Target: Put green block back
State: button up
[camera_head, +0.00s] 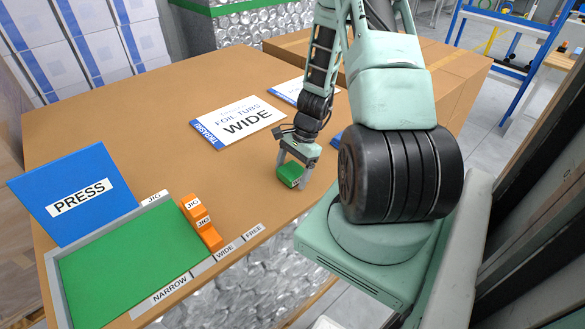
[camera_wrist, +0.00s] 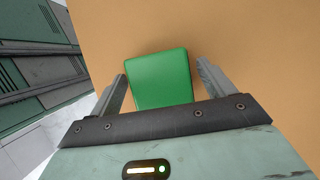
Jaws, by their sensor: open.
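In the wrist view the green block (camera_wrist: 161,80) lies between the two open fingers, with a gap on each side. The block's far end reaches a little past the fingertips. I cannot tell its exact height against the fingers.
A green mat (camera_head: 130,255) in a grey-rimmed tray lies at the front left, with orange jig blocks (camera_head: 202,222) at its right. A blue PRESS sign (camera_head: 75,195) stands behind it. White FOIL TUBS WIDE sign (camera_head: 238,119) lies behind the gripper. Labels NARROW, WIDE, FREE line the front edge.

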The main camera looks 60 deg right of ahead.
jog(key=b+v, duration=0.2)
jog(key=v, duration=1)
jog(key=w+a+r+n+g, duration=0.1)
jog(key=a+r+n, duration=0.3)
jog(key=a, duration=0.5)
jog(key=w+a+r+n+h, duration=0.1)
jog(key=a+n, duration=0.5)
jog(key=a, duration=0.2)
jog(key=w+a+r+n+g, duration=0.1)
jog(key=w+a+r+n, duration=0.2)
jog(key=a, duration=0.6)
jog(key=s+a+r+n+t+h, duration=0.1)
jog(key=s+a+r+n+h, duration=0.1)
jog(key=s+a+n, duration=1.3)
jog(key=shift+s+a+r+n+h, duration=0.2)
jog(key=shift+a+r+n+h, duration=0.1)
jog(key=shift+r, duration=0.6)
notch_tip(320, 180, down, 7)
jog(key=b, duration=0.7)
